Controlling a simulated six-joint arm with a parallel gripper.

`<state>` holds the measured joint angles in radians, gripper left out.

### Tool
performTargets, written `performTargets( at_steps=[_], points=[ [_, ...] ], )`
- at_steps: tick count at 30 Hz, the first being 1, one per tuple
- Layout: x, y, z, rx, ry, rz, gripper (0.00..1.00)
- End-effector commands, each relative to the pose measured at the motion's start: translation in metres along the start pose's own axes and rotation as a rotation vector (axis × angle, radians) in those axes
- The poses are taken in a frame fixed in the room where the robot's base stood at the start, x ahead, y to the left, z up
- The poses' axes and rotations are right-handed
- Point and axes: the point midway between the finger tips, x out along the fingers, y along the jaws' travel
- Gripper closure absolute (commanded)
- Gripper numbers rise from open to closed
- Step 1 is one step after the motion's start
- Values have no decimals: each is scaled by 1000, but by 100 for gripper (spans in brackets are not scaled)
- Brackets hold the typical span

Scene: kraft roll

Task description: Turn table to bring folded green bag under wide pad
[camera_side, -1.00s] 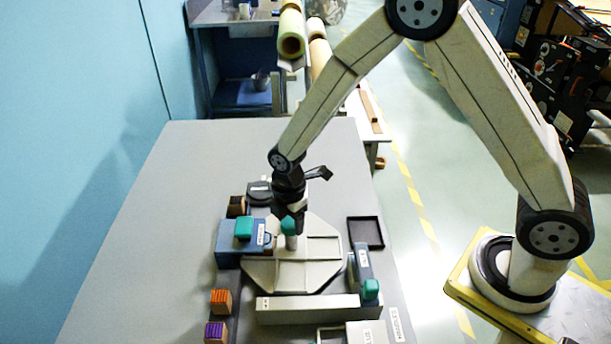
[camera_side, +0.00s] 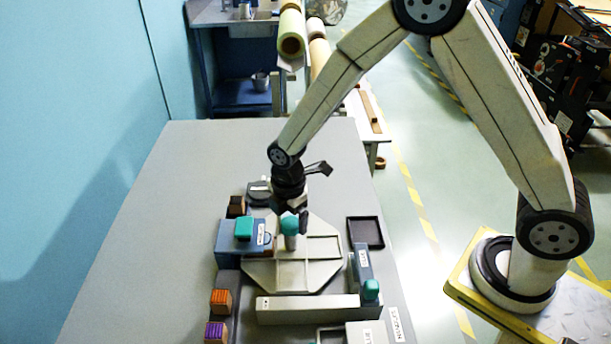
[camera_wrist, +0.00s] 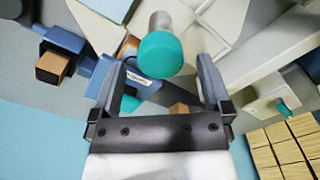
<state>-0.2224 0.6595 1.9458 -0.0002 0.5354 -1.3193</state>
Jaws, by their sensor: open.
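The turntable (camera_side: 265,272) is a cream octagonal plate with raised dividers. A teal-capped knob (camera_side: 290,226) on a grey post stands upright on it. In the wrist view, the knob (camera_wrist: 160,53) shows at the top, between the fingers in the picture. My gripper (camera_side: 291,209) is just above the knob, pointing down; in the wrist view my gripper (camera_wrist: 161,66) is open with nothing held. I cannot make out a folded green bag or identify a wide pad; my wrist hides part of the plate's far side.
A blue block with a teal top (camera_side: 243,228) stands left of the turntable. Orange-striped (camera_side: 221,300) and purple-striped (camera_side: 216,331) blocks sit on a dark strip. A long cream bar (camera_side: 305,308) lies in front. A black tray (camera_side: 366,232) is at right. The grey table's left side is clear.

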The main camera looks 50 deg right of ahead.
Motion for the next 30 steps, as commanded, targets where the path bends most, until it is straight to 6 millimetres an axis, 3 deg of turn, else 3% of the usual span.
performTargets(
  at_steps=[15, 30],
  points=[
    [-57, 0, 0, 0, 0, 1, 1],
    [-66, 0, 0, 1, -1, -1, 1]
  ],
)
